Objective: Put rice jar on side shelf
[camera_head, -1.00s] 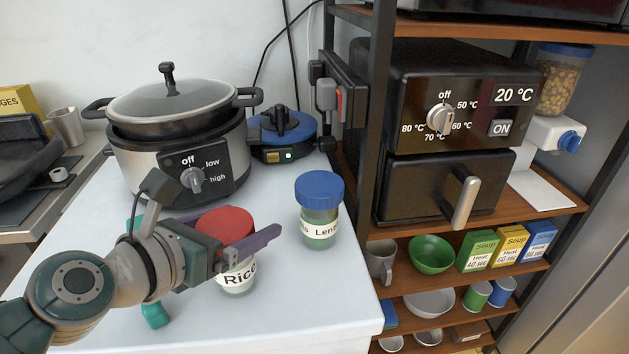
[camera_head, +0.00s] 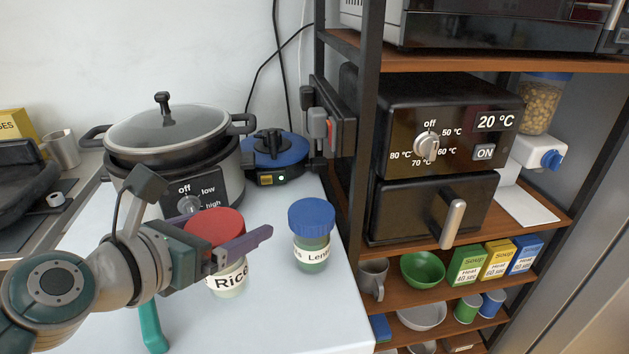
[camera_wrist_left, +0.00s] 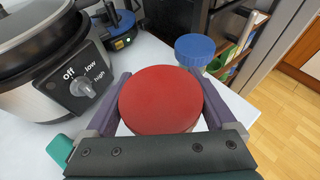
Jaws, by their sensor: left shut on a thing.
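The rice jar, a clear jar with a red lid (camera_head: 214,227) and a white "Rice" label, is upright over the white counter (camera_head: 300,318) in the head view. My left gripper (camera_head: 240,250) is shut on it, with its purple fingers on either side below the lid. The wrist view shows the red lid (camera_wrist_left: 160,98) between both fingers; the jar's body is hidden under it. Whether the jar's base touches the counter is hard to tell. The side shelf (camera_head: 480,232) is a black frame with brown boards at the right. My right gripper is not in view.
A blue-lidded lentils jar (camera_head: 312,252) stands right of the rice jar. A slow cooker (camera_head: 170,150) is behind it. The shelf holds a black oven (camera_head: 400,130), a green bowl (camera_head: 424,268), a mug (camera_head: 373,275) and soup boxes (camera_head: 495,258). White paper (camera_head: 528,205) lies right of the oven.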

